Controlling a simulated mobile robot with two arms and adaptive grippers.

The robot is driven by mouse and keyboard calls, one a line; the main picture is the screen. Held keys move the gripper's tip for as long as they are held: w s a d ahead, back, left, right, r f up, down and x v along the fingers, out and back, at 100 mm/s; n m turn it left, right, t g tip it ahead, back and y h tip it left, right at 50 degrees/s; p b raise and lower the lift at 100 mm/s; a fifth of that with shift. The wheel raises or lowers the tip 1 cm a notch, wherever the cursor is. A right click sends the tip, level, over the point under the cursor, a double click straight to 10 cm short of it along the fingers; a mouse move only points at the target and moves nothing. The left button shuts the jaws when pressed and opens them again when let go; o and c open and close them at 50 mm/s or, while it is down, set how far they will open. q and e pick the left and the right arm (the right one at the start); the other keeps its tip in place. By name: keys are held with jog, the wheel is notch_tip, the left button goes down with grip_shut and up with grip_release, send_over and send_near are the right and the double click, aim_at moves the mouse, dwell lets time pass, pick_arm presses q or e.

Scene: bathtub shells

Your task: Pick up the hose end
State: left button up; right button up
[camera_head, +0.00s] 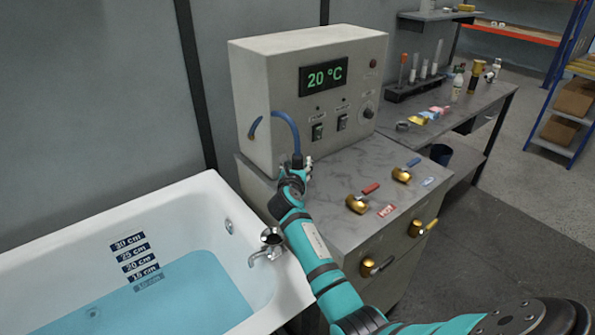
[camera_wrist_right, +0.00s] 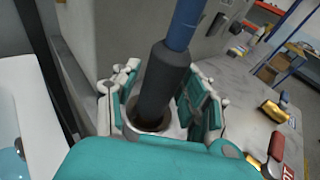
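The blue hose (camera_head: 287,122) arches out of the grey machine's front and bends down to its dark end (camera_head: 297,160). My right gripper (camera_head: 297,168) is at this end, above the counter's left side beside the machine. In the right wrist view, the thick black hose end (camera_wrist_right: 164,82) stands between the two fingers of my right gripper (camera_wrist_right: 163,84), with the blue hose (camera_wrist_right: 186,25) rising from it. The fingers are spread on either side of it, and a gap shows at the left finger. Contact on the right side is unclear. My left gripper is out of view.
The grey machine (camera_head: 275,70) showing 20 °C stands behind my gripper. A bathtub (camera_head: 195,195) with blue water and a tap (camera_head: 265,253) lies to the left. Brass knobs (camera_head: 357,204) and coloured labels sit on the counter (camera_head: 345,165) to the right.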

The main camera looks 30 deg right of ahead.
grip_shut()
